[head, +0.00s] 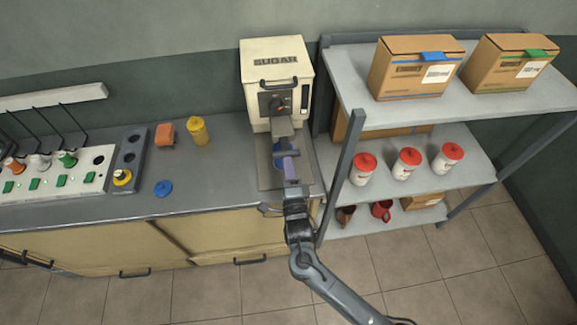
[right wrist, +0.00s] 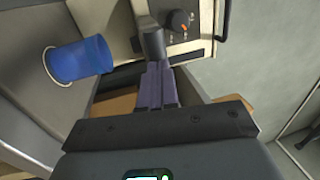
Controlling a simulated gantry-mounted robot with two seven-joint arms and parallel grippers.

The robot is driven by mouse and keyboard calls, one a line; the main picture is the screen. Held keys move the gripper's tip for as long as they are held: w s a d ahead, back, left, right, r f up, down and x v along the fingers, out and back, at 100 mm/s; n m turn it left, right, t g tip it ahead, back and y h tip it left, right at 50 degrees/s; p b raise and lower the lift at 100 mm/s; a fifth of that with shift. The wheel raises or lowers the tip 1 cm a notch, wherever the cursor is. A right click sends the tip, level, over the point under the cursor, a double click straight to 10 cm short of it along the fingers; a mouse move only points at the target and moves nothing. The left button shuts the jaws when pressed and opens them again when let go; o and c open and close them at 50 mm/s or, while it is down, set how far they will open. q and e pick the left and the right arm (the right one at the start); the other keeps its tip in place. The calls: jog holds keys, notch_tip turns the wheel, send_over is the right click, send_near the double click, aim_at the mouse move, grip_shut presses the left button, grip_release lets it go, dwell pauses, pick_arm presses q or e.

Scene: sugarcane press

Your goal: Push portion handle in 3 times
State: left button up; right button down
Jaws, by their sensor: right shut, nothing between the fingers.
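The cream sugar dispenser (head: 259,89) stands against the wall, with its grey portion handle (head: 283,129) jutting out at the front. The handle also shows in the right wrist view (right wrist: 152,41), straight ahead of the fingertips. My right gripper (head: 288,154) is shut and empty, its fingers pointing at the handle's front end. The fingertips (right wrist: 156,68) are at or very near the handle; I cannot tell whether they touch. A blue cup (right wrist: 82,60) stands below the handle, partly hidden by the gripper in the head view (head: 278,161). My left gripper is not in view.
A dial (right wrist: 180,20) sits on the dispenser front. The shelf rack (head: 351,160) stands close to the right, with red-lidded jars (head: 407,163).

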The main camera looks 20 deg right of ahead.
jog(key=w+b, duration=0.1)
jog(key=w+d+b, duration=0.1)
jog(key=w, duration=0.1)
jog(key=shift+w+f+b, duration=0.15)
jog(key=shift+w+b, duration=0.1)
jog(key=shift+b, duration=0.05)
jog(key=shift+w, duration=0.15)
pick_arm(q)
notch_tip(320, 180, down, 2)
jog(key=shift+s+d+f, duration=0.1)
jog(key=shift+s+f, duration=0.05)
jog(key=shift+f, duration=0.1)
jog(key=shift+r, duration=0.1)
pick_arm(e)
jog(key=shift+s+a, duration=0.15)
jog(key=shift+s, duration=0.2)
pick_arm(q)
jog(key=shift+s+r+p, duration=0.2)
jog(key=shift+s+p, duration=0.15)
pick_arm(e)
jog(key=v, duration=1.3)
jog(key=shift+s, duration=0.2)
jog(key=shift+f, duration=0.1)
